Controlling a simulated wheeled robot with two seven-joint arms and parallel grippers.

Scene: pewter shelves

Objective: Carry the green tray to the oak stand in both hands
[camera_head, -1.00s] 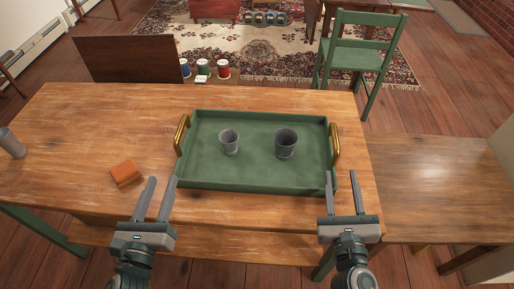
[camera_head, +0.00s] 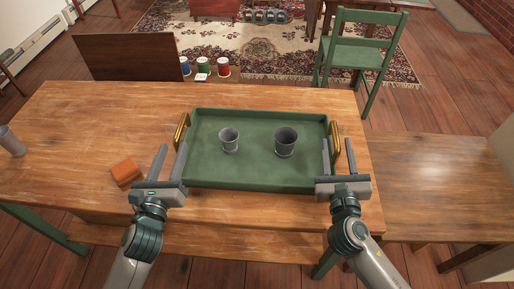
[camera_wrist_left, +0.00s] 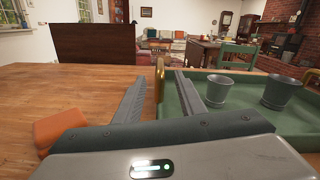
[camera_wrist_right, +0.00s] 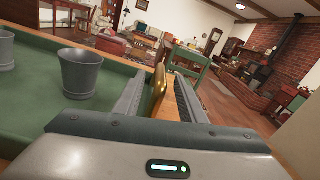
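The green tray (camera_head: 255,183) lies flat on the wooden table and holds a smaller grey cup (camera_head: 229,141) and a larger grey cup (camera_head: 286,142). It has a brass left handle (camera_head: 182,129) and a brass right handle (camera_head: 335,138). My left gripper (camera_head: 173,147) is open near the left handle, which shows between its fingers in the left wrist view (camera_wrist_left: 159,82). My right gripper (camera_head: 337,142) is open, with the right handle between its fingers in the right wrist view (camera_wrist_right: 157,88). A brown wooden stand (camera_head: 440,185), seemingly the oak stand, adjoins the table's right side.
An orange block (camera_head: 126,172) lies left of the tray on the table (camera_head: 90,130). A grey cup (camera_head: 11,142) stands at the table's far left. The visible top of the stand is clear. A green chair (camera_head: 355,50) stands beyond the table.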

